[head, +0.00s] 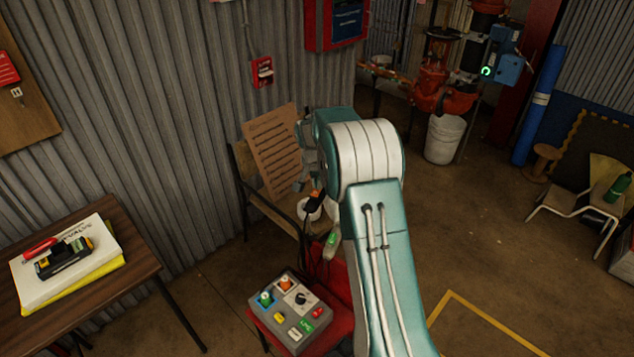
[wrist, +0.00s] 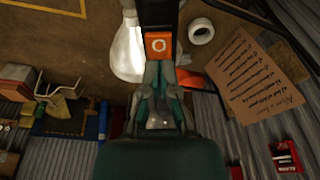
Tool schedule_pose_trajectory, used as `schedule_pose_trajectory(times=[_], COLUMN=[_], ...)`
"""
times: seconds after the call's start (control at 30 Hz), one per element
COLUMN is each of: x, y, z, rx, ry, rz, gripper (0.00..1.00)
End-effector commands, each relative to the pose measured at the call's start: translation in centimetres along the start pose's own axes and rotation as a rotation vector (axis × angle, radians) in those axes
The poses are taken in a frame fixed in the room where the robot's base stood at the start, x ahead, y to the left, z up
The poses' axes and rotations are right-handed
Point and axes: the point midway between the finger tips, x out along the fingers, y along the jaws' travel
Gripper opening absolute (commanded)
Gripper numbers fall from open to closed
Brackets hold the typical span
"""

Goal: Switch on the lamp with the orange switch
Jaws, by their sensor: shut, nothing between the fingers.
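An orange switch with a white ring mark (wrist: 158,45) sits on a dark strip at the top middle of the wrist view. In the head view it is a small orange patch (head: 315,196) on a dark part, left of my arm. My gripper (wrist: 160,72) is shut and empty, its fingertips close to the switch's lower edge in the picture; I cannot tell whether they touch. In the head view my gripper (head: 309,165) is partly hidden by my arm. A white tapered thing (wrist: 127,52) stands beside the switch; I cannot tell whether it is the lamp.
A grey control box (head: 297,317) with coloured knobs and buttons rests on a red seat. A lettered board (head: 272,148) leans on a chair by the corrugated wall. A wooden table (head: 125,275) stands left. Red pipework (head: 432,88) and a white bucket (head: 444,140) stand behind.

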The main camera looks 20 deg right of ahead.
Motion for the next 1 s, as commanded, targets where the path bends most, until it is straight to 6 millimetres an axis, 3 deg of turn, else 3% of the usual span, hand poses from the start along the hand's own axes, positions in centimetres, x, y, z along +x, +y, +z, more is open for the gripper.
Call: schedule_pose_trajectory(times=[0.43, 1.0], x=[0.9, 0.6], y=[0.0, 0.1], z=[0.0, 1.7], rx=[0.001, 0.0], ry=[-0.075, -0.081], rz=[0.006, 0.009], gripper=[0.0, 0.0])
